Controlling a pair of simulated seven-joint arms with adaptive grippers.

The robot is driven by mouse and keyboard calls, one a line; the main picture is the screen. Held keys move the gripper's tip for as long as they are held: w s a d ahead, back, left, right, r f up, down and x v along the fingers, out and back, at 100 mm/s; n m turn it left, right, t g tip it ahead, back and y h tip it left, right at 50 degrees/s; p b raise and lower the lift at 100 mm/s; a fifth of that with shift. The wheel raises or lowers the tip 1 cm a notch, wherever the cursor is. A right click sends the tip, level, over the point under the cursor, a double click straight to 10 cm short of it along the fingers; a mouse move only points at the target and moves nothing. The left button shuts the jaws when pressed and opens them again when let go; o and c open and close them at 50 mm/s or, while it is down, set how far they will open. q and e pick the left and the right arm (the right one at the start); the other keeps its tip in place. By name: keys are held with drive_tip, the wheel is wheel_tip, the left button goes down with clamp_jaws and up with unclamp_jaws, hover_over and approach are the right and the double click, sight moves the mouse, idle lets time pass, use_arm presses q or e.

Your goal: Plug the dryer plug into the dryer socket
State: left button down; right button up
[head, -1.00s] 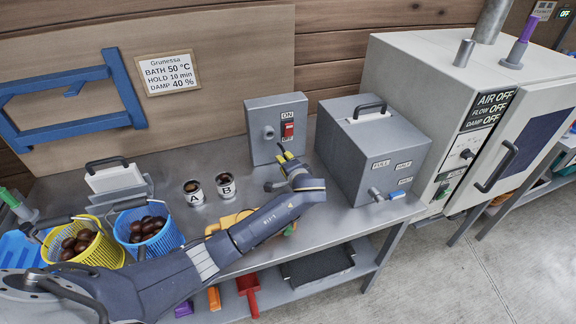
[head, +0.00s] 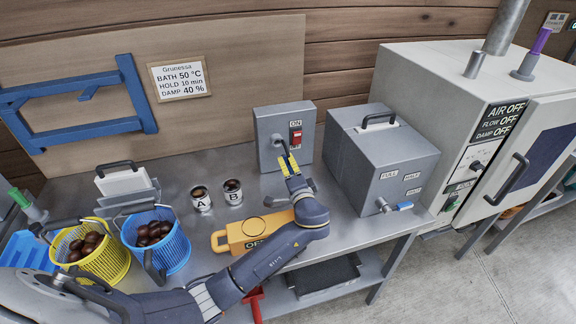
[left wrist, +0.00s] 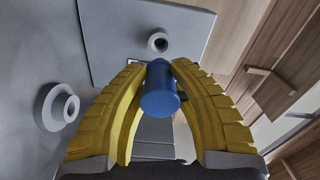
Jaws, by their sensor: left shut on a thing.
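My left gripper (head: 288,164) is at the front of the grey switch box (head: 265,118), which has a red switch (head: 295,138) and a round collar partly behind the fingers. In the left wrist view, the yellow fingers (left wrist: 160,70) are shut on a blue cylindrical plug (left wrist: 160,98). The plug is hidden in the head view. A round grey socket (left wrist: 158,42) on a grey plate lies just beyond the plug's far end, with a gap seeming to show. A second round collar (left wrist: 57,107) is at left. I cannot tell which is the dryer socket. My right gripper is out of view.
A grey tank (head: 385,165) with a blue-handled tap stands right of the switch box. The dryer cabinet (head: 415,85) is farther right. Cups A (head: 201,203) and B (head: 233,196), an orange OFF block (head: 228,240), and yellow and blue chestnut baskets (head: 165,262) are on the bench.

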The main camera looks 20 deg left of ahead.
sight(283, 155)
use_arm(q)
drive_tip(key=shift+x, duration=2.8)
drive_tip(key=shift+x, duration=1.9)
drive_tip(key=c, duration=1.2)
unclamp_jaws()
drive_tip(key=shift+o, duration=0.2)
drive_tip(key=shift+s, duration=0.1)
